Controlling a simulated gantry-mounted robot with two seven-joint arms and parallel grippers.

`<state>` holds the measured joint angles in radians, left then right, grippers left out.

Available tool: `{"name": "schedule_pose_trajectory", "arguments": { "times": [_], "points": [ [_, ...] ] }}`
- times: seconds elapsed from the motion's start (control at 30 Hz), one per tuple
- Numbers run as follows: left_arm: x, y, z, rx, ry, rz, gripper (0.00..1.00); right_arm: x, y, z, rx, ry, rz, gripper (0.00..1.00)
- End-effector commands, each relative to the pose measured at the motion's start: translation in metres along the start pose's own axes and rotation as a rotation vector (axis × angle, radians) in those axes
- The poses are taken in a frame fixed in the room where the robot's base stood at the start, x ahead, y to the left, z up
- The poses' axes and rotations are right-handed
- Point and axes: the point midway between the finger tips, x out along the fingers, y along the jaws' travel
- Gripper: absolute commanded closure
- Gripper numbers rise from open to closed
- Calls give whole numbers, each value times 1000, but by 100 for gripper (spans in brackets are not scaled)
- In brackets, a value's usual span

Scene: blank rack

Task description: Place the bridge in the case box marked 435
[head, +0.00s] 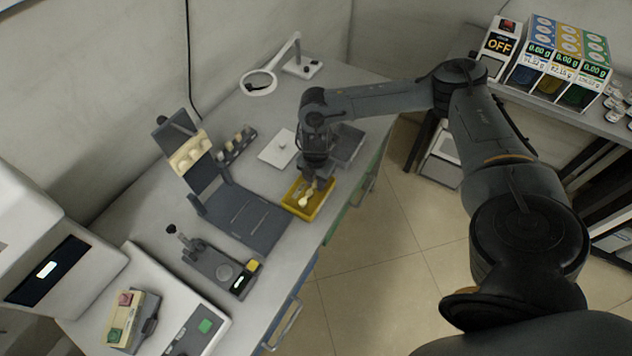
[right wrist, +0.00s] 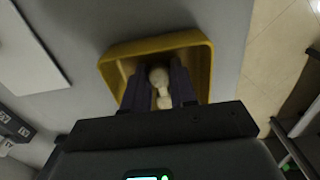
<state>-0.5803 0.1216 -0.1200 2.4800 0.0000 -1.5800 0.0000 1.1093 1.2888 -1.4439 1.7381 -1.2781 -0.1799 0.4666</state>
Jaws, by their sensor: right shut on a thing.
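The bridge, a small cream piece with rounded lumps (head: 305,201), is between the fingers of my right gripper (head: 314,187). My right gripper is shut on it and points down into a yellow open box (head: 291,209) near the table's front edge. In the right wrist view the bridge (right wrist: 160,80) sits between the two dark fingers, inside the outline of the yellow box's rim (right wrist: 150,42). I cannot tell if the bridge touches the box floor. No number is readable on the box. My left gripper is not in view.
A grey tray (head: 351,143) lies behind my right gripper, and a white plate (head: 277,150) lies left of it. A dark stand (head: 245,219) is left of the yellow box. A magnifier lamp (head: 259,82) stands at the back. A small device (head: 221,269) sits in front.

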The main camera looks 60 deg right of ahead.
Motion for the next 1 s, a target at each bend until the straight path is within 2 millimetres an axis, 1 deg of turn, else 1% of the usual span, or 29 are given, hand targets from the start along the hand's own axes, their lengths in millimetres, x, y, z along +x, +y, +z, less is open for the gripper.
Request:
{"name": "schedule_pose_trajectory", "arguments": {
  "times": [0.27, 0.6, 0.77, 0.8, 0.93, 0.97, 1.0],
  "points": [
    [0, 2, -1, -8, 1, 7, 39, 3, -1, 0, 1, -2, -1, 100],
    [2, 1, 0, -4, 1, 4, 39, 17, -3, 1, 3, -6, -6, 100],
    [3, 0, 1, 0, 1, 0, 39, 20, -2, 1, 3, -6, -4, 100],
    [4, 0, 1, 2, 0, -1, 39, 21, -2, 1, 3, -6, -4, 72],
    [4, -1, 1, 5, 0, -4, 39, 22, -2, 1, 3, -6, -4, 52],
    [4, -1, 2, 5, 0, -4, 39, 22, -2, 1, 2, -6, -4, 48],
    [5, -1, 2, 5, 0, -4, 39, 22, -2, 1, 2, -6, -4, 48]
  ]
}}
